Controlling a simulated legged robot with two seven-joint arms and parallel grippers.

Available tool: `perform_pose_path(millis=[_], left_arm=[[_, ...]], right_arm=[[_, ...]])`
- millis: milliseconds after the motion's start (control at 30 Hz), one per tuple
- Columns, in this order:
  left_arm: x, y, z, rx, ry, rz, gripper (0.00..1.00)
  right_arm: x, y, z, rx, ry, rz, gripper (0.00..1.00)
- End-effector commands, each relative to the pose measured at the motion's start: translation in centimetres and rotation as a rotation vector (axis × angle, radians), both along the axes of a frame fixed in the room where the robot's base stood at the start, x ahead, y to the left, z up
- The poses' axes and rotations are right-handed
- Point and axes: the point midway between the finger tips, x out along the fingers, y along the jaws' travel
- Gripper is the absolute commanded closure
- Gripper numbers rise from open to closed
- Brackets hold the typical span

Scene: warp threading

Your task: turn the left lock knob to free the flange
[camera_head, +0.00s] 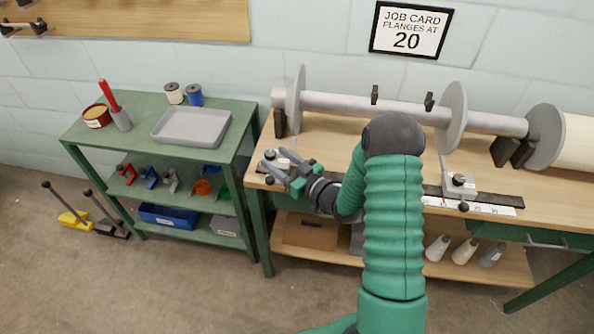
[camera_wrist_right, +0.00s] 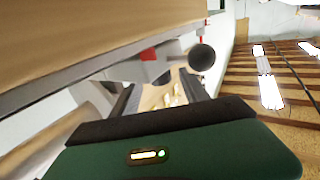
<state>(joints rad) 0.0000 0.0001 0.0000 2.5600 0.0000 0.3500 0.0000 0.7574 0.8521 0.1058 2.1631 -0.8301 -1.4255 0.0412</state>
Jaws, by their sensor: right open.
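The left lock block (camera_head: 281,158) is a grey piece on the dark rail at the bench's left front edge. A black ball knob (camera_head: 269,180) shows at its front; in the right wrist view a black ball knob (camera_wrist_right: 201,57) sits just beyond the fingertips. The left flange (camera_head: 295,102) is a grey disc on the horizontal beam behind the block. My right gripper (camera_head: 287,170) is open at the block and partly covers it. Its dark fingers (camera_wrist_right: 163,90) show no clear grip on the knob. My left gripper is out of view.
A right lock block (camera_head: 460,184) and right flange (camera_head: 453,118) stand farther right. A white scale (camera_head: 470,205) runs along the bench front. A job card (camera_head: 411,29) reads "FLANGES AT 20". A green shelf cart (camera_head: 75,133) with a grey tray (camera_head: 168,139) stands left of the bench.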

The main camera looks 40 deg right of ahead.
Motion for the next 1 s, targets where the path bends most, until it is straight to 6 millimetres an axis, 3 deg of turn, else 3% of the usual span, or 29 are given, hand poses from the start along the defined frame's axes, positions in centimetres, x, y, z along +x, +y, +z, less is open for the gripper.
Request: perform_pose_path(millis=[300,500,667,1000], left_arm=[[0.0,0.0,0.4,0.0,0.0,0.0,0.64],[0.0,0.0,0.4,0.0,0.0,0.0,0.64],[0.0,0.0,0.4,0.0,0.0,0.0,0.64],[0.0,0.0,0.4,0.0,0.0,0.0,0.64]], right_arm=[[-9.1,-1.4,-0.1,0.003,0.003,-0.006,0.47],[-13.4,-2.0,-0.1,0.002,0.002,-0.004,0.47],[-14.8,-2.1,-0.1,0.001,0.0,-0.001,0.47],[-14.8,-2.1,-0.1,0.001,0.0,0.0,0.47]])
